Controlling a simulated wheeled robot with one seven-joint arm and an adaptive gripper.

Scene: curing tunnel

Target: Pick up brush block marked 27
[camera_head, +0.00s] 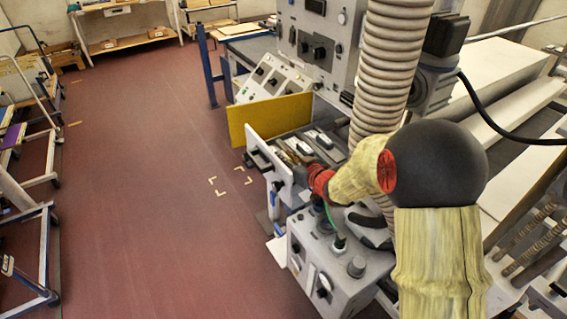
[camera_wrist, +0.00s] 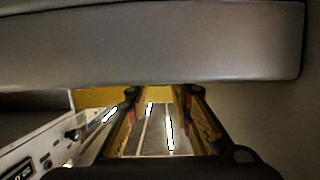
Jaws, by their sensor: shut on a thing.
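My gripper (camera_head: 290,158) is low over the tray-like bay of the grey machine, at the end of my yellow-sleeved arm with its red cuff. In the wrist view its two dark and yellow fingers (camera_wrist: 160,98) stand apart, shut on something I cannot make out. Small blocks with white tops, one (camera_head: 304,147) close to the gripper and one (camera_head: 323,140) farther right, sit in the bay. White strips (camera_wrist: 170,134) show between the fingers in the wrist view. No number 27 can be read on any block.
A yellow panel (camera_head: 270,118) stands behind the bay and a pale panel (camera_head: 268,154) at its left. A ribbed hose (camera_head: 388,60) hangs close to my arm. A grey bar (camera_wrist: 150,45) crosses the top of the wrist view. The red floor (camera_head: 140,200) is open at left.

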